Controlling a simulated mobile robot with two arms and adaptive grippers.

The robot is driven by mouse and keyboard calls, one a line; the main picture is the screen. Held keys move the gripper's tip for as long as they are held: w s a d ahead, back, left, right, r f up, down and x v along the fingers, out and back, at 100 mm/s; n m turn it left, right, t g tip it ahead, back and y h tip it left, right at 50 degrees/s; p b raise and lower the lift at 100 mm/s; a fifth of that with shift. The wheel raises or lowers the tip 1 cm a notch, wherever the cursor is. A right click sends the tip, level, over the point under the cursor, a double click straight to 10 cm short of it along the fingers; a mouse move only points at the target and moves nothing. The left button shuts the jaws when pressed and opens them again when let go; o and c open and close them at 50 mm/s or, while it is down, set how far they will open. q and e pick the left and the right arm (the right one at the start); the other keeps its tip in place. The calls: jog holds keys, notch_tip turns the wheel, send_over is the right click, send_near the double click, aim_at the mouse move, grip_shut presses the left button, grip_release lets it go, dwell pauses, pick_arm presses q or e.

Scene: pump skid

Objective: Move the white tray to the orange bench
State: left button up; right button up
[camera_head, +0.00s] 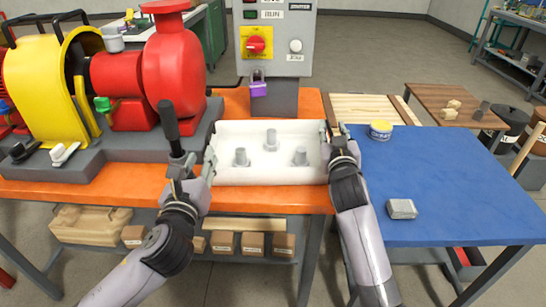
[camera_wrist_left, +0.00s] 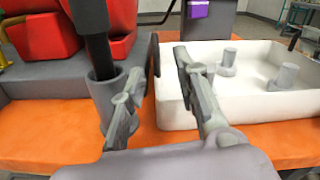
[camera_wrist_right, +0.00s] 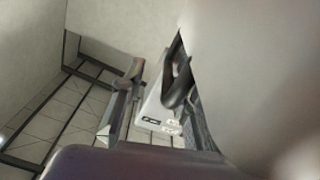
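The white tray (camera_head: 266,176) sits on the orange bench (camera_head: 120,180), near its right end, and looks level. Several grey pegs, one of them (camera_head: 270,139) at the back, stand in it. My left gripper (camera_head: 195,168) is at the tray's left end; in the left wrist view its fingers (camera_wrist_left: 158,90) are apart, with the tray's left wall near the gap and one finger over the tray. My right gripper (camera_head: 332,132) is at the tray's right end. Its fingers (camera_wrist_right: 155,105) look apart in the right wrist view; contact with the tray is unclear there.
A red and yellow pump (camera_head: 170,65) on a grey base (camera_head: 60,175) stands left, beside a grey cup with a black handle (camera_wrist_left: 103,95). A control box (camera_head: 275,40) with a purple padlock (camera_head: 258,88) stands behind.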

pick_arm(q)
jog(key=shift+s, duration=0.1)
pick_arm(e)
jog(key=shift+o, duration=0.4)
jog(key=o, duration=0.7)
jog(key=s, duration=1.2)
jog(key=shift+a, duration=0.35)
jog(key=shift+s+f, duration=0.1)
